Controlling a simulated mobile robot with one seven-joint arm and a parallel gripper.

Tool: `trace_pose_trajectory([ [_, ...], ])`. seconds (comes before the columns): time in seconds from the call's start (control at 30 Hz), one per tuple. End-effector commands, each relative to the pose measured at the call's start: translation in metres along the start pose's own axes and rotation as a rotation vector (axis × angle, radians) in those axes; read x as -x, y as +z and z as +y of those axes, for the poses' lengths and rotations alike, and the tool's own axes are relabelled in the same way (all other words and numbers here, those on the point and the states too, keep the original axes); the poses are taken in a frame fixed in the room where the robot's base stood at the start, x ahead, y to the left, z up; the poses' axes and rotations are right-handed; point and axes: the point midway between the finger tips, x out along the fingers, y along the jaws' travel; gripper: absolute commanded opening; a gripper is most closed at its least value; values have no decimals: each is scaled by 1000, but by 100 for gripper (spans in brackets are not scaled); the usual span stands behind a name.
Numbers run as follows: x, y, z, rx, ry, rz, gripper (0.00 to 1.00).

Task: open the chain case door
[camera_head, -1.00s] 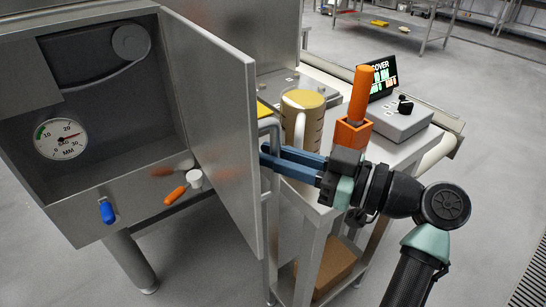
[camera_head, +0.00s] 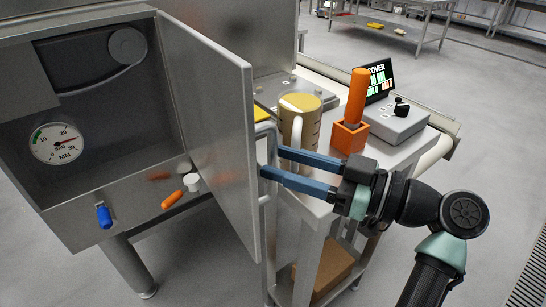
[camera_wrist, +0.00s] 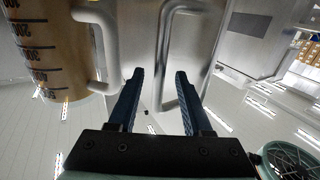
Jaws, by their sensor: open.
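The chain case (camera_head: 60,190) is the steel box at the left in the head view. Its door (camera_head: 215,130) stands swung well open, hinged on the box's right side, so the inside shows. A bent bar handle (camera_head: 266,208) is on the door's outer face; it also shows in the wrist view (camera_wrist: 163,55). My gripper (camera_head: 270,160) is open at the handle, on the door's outer side. In the wrist view my gripper (camera_wrist: 160,74) has its blue fingers spread to either side of the bar. Whether a finger touches it I cannot tell.
A cart right of the door carries a measuring jug (camera_head: 300,118) close beside my fingers, an orange holder with an orange-handled tool (camera_head: 356,98), and a grey control box (camera_head: 398,122) with a screen. Inside the case are a dial gauge (camera_head: 57,143) and a pulley (camera_head: 127,45).

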Motion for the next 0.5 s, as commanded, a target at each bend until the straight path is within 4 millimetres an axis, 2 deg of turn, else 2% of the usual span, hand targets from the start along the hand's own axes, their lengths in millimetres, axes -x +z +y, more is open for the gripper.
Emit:
trace_pose_trajectory([
  [0.1,30,-1,1,1,6,2,50],
  [0.3,72,-1,1,1,4,2,50],
  [0.5,98,-1,0,0,1,2,50],
])
